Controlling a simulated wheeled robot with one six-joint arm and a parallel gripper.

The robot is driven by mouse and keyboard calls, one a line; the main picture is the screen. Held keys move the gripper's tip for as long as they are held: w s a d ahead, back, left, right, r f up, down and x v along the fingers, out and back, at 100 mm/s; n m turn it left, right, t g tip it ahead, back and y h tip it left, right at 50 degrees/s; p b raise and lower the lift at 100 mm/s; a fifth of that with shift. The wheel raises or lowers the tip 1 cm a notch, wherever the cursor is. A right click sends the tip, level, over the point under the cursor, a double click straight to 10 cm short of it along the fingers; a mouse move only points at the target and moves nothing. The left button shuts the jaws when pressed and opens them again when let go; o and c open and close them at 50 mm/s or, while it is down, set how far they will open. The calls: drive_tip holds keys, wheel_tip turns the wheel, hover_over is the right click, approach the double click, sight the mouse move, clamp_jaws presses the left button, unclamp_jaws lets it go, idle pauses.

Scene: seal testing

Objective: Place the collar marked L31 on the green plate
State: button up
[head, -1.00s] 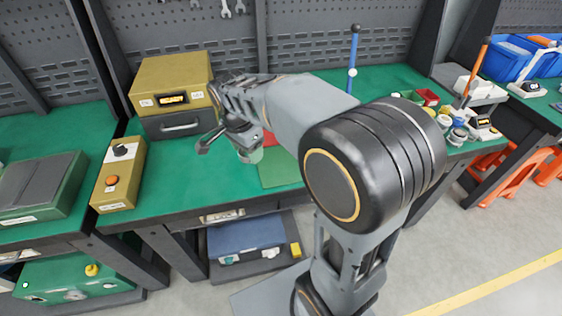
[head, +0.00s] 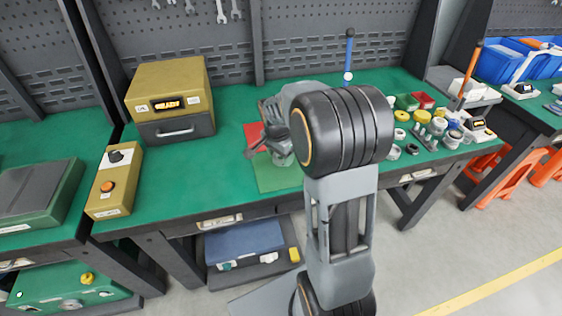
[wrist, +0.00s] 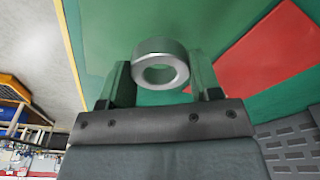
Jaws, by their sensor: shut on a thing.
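My gripper (wrist: 160,84) is shut on a grey metal ring collar (wrist: 161,56), which shows between the two fingers in the wrist view. I can read no marking on it. In the head view my gripper (head: 281,153) is over the back part of the green plate (head: 280,182), and my arm covers part of the view. The green plate also shows in the wrist view (wrist: 110,28), below the collar. I cannot tell exactly how high the collar is above it.
A red plate (head: 254,133) lies behind the green one. A yellow box with a display (head: 168,85) and a yellow control box (head: 115,180) stand at left. Several rings and small parts, including a yellow ring (head: 401,115), sit at right near a blue post (head: 348,65).

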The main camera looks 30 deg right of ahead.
sight(281, 162)
drive_tip(key=shift+d+f, duration=0.1)
drive_tip(key=shift+f, duration=1.45)
drive_tip(key=shift+f, duration=0.15)
drive_tip(key=o, duration=1.2)
drive_tip(key=shift+c, duration=0.2)
